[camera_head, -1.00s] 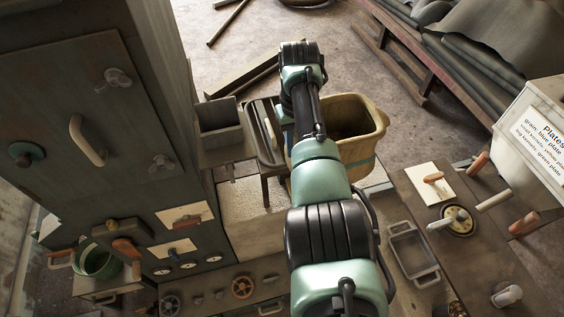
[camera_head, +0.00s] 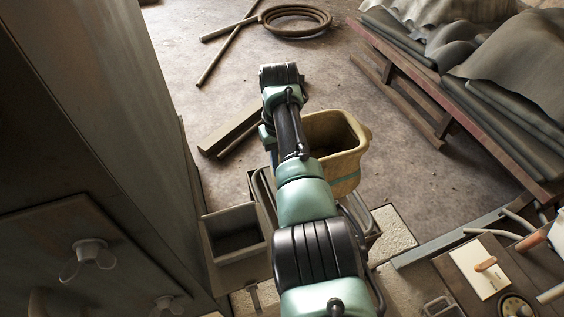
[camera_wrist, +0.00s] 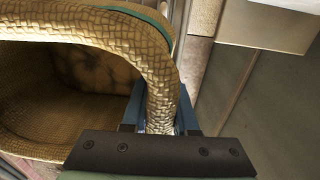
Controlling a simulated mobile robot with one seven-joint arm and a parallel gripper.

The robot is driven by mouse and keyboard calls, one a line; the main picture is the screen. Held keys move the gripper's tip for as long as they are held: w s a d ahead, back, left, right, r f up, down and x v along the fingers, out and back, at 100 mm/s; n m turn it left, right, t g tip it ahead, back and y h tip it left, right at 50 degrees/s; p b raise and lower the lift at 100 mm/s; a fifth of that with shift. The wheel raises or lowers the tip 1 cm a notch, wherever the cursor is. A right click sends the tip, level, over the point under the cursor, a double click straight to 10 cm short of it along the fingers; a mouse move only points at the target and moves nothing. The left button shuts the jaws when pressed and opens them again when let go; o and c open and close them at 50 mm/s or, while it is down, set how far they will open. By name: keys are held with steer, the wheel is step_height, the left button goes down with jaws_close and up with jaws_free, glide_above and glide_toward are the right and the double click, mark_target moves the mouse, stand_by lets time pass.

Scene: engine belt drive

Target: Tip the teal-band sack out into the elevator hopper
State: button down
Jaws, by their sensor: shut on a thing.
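The tan woven sack (camera_head: 345,178) with a teal band hangs at the end of my arm in the head view, its mouth facing up. In the wrist view its thick rolled rim (camera_wrist: 150,62) runs between the blue fingers of my gripper (camera_wrist: 160,118), which is shut on it. The sack's inside is shadowed, and I cannot tell how full it is. An open grey square box, seemingly the elevator hopper (camera_head: 214,256), stands to the left of and nearer than the sack. The sack is apart from it. My arm hides the gripper in the head view.
A tall dark cabinet (camera_head: 100,130) stands close on the left. A coiled hose (camera_head: 296,20) and a beam (camera_head: 232,125) lie on the floor beyond. A rack of dark sheets (camera_head: 470,90) is at the right. Open floor lies between them.

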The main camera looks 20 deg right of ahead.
steer(key=shift+r+t+p, duration=0.45)
steer(key=shift+t+p, duration=0.15)
steer(key=shift+p, duration=1.1)
steer(key=t+b, duration=0.3)
steer(key=f+t+b, duration=0.1)
steer(key=t+b, duration=0.1)
steer(key=t, duration=0.1)
steer(key=w+t+b, duration=0.1)
steer(key=t+b, duration=0.2)
steer(key=t, duration=0.1)
steer(key=shift+f+h+b, duration=0.35)
steer(key=shift+f+h, duration=0.05)
steer(key=b, duration=0.2)
steer(key=t+b, duration=0.1)
steer(key=b, duration=0.1)
steer(key=shift+s+f+t, duration=0.1)
steer(key=shift+f+t, duration=0.2)
steer(key=f+t+b, duration=0.1)
steer(key=b, duration=0.3)
steer(key=s+f+t+b, duration=0.1)
steer(key=b, duration=0.3)
steer(key=shift+f+t+b, duration=0.15)
steer(key=shift+t+b, duration=0.15)
steer(key=shift+b, duration=0.05)
steer(key=t+b, duration=0.1)
steer(key=b, duration=0.2)
steer(key=f+b, duration=0.1)
steer(key=b, duration=0.3)
steer(key=shift+s+f+t, duration=0.3)
steer(key=shift+s+t, duration=0.1)
